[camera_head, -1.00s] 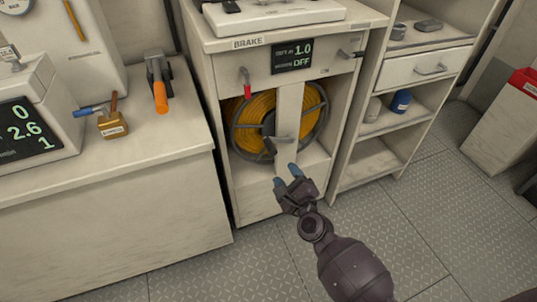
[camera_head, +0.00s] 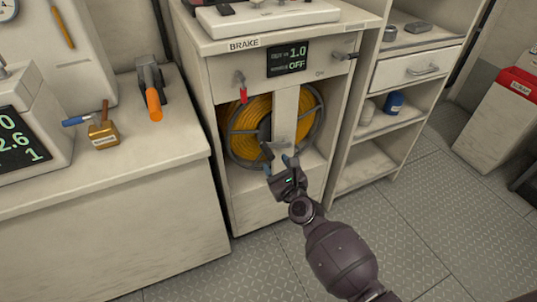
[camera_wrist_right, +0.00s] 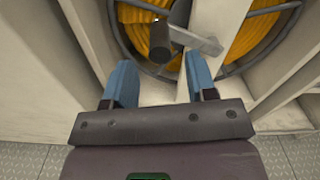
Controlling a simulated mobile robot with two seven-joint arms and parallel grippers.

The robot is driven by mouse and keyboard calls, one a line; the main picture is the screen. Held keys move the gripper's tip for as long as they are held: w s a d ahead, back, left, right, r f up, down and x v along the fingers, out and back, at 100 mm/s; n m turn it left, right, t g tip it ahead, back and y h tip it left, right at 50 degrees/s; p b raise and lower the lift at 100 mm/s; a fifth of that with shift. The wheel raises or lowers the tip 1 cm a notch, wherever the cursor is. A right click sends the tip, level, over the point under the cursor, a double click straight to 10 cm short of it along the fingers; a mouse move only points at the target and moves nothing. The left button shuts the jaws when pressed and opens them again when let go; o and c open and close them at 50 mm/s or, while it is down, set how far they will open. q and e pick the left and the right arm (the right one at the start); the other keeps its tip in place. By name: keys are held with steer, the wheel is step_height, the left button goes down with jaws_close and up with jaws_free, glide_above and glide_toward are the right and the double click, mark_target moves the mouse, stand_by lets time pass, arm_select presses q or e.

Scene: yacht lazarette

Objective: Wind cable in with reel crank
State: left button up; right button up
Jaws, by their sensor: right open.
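The cable reel (camera_head: 248,128) with wound yellow cable sits inside the open cabinet bay, behind a pale upright post (camera_head: 285,115). In the right wrist view the crank handle (camera_wrist_right: 171,36) points toward me, just beyond and between the blue fingertips. My right gripper (camera_head: 281,164) is open and empty, right below the handle; it also shows in the right wrist view (camera_wrist_right: 160,85). I cannot see contact with the handle. My left gripper is not in view.
A red-handled brake lever (camera_head: 243,92) and a display (camera_head: 288,58) reading 1.0 and OFF are on the cabinet front. Shelves (camera_head: 375,150) stand right.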

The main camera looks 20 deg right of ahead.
steer(key=shift+w+a+b, duration=0.1)
steer(key=shift+w+b, duration=0.25)
steer(key=shift+w, duration=2.25)
steer(key=shift+c, duration=0.5)
jaws_close()
